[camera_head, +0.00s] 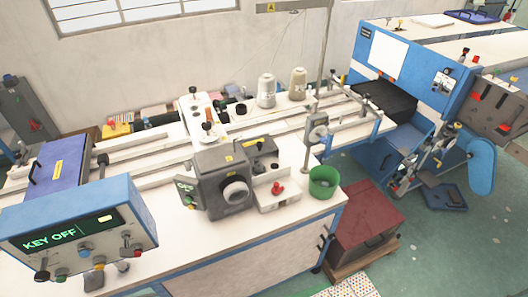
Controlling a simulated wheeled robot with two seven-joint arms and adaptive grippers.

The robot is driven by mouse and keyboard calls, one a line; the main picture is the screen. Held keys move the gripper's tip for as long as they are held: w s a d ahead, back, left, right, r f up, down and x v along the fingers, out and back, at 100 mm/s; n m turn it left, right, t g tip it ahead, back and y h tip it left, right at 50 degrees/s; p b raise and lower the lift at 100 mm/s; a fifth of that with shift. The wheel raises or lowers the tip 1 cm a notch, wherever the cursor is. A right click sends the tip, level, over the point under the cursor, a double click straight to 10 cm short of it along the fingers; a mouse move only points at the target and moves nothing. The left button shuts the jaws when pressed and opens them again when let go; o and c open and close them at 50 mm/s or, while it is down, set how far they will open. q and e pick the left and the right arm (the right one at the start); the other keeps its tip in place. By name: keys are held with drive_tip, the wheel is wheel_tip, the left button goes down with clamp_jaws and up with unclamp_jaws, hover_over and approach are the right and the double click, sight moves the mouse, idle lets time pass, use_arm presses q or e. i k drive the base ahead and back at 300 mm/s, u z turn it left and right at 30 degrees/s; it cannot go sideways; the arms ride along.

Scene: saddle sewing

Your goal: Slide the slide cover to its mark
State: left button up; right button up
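Neither of my grippers shows in the head view. No part is labelled legibly as the slide cover. A blue-purple plate (60,166) with a yellow label and a dark handle lies at the left end of the table's pale rails (140,160). A white block (198,112) with knobs on top sits across the rails near the middle. I cannot tell which of these is the slide cover, and no mark for it can be made out.
A blue control box (78,222) reading "KEY OFF" stands at the front left. A grey machine head (222,182), a red-button box (278,195) and a green cup (323,182) stand along the front. Thread spools (266,92) stand behind. A blue machine (410,62) is at right.

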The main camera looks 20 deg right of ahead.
sight(258, 145)
drive_tip(key=k, duration=0.1)
drive_tip(key=z, duration=2.05)
drive_tip(key=i, duration=1.4)
drive_tip(key=u, duration=0.15)
